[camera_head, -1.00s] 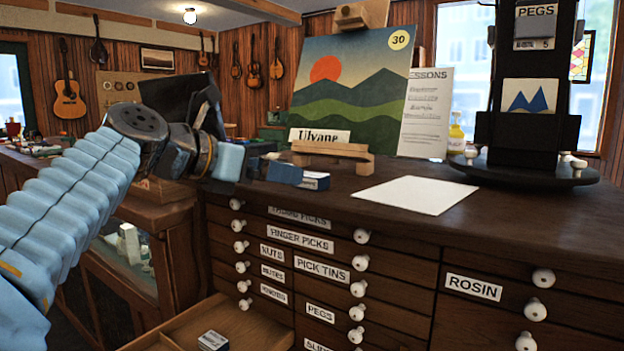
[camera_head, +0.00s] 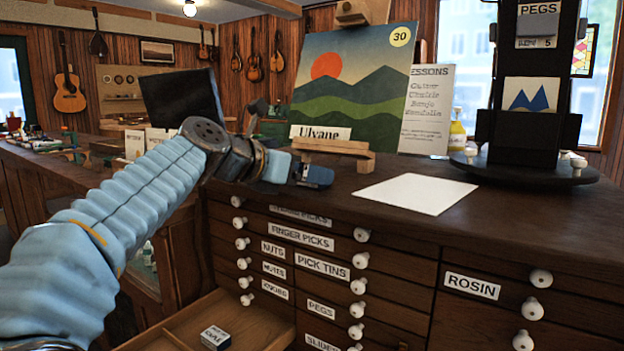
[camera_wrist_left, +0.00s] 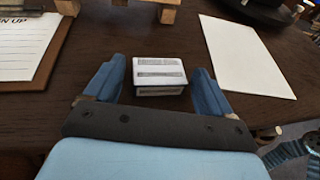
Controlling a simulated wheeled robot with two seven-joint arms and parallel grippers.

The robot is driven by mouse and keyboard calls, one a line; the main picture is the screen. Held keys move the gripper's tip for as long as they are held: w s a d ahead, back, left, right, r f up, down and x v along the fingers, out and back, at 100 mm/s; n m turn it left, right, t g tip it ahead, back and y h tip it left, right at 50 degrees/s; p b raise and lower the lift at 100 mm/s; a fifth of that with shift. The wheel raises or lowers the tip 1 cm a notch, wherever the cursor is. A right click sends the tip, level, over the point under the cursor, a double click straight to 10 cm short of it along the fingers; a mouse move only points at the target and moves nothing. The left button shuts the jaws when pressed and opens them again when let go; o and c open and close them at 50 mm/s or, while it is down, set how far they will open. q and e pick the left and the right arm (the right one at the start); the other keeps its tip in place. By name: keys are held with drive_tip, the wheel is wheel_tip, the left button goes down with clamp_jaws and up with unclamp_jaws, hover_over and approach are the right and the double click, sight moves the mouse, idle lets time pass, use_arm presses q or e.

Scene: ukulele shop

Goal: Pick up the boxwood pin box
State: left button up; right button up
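A small box (camera_wrist_left: 160,75) with a white top and dark printed lines sits on the dark wooden counter. I cannot read its label, so I cannot tell for sure that it is the boxwood pin box. My left gripper (camera_wrist_left: 160,88) is open, with one blue finger on each side of the box and a gap visible at both sides. In the head view my left gripper (camera_head: 300,172) is low at the counter top and hides the box. A second small box (camera_head: 215,338) lies in the open drawer (camera_head: 262,326).
A wooden stand (camera_head: 333,150) with a name sign is just behind the gripper. A white sheet (camera_head: 416,194) lies to the right. A clipboard (camera_wrist_left: 28,50) lies to the left in the wrist view. A dark rotating display (camera_head: 530,120) stands at the right.

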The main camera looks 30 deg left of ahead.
use_arm(q)
drive_tip(key=c, duration=0.9)
drive_tip(key=shift+o, duration=0.2)
